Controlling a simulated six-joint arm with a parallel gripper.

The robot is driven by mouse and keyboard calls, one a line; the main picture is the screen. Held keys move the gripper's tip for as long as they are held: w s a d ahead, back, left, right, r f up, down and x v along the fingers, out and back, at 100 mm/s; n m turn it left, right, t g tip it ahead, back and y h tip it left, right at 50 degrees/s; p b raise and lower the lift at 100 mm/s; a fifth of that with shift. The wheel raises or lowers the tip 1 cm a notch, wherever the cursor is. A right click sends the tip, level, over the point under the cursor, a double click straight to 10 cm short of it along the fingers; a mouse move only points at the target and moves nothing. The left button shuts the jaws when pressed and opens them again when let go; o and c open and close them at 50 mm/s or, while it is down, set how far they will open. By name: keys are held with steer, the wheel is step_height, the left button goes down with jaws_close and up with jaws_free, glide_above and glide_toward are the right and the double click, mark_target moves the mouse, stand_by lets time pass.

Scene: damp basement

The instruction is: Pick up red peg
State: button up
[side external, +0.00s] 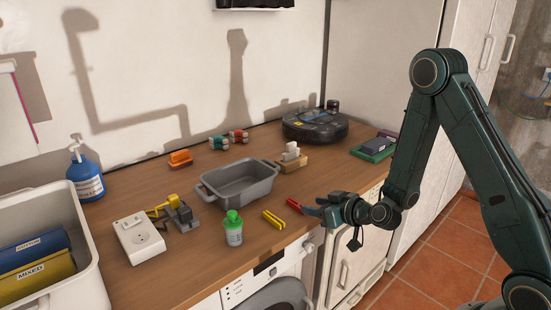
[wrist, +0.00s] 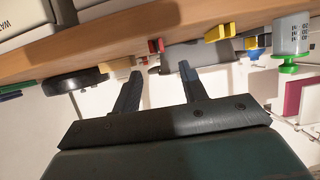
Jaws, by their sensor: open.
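The red peg (side external: 294,205) lies near the front edge of the wooden counter, right of the yellow peg (side external: 273,219). In the wrist view the red peg (wrist: 156,46) shows end-on beyond my fingertips, roughly between them and a little toward the left one. My gripper (side external: 310,206) is just right of the red peg at the counter's front edge, low and pointing in over it. In the wrist view my gripper (wrist: 160,70) is open with nothing between its fingers. The exact gap between fingers and peg is hard to tell.
A grey tub (side external: 240,184) stands behind the pegs. A green-capped bottle (side external: 233,228) is left of the yellow peg (wrist: 219,32). A wooden block with white pieces (side external: 291,160) and a robot vacuum (side external: 314,127) are farther back. Appliance fronts drop below the counter edge.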

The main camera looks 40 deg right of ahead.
mark_target(295, 202)
steer(key=shift+x, duration=0.8)
steer(key=shift+w, duration=0.15)
steer(key=shift+x, duration=2.8)
jaws_close()
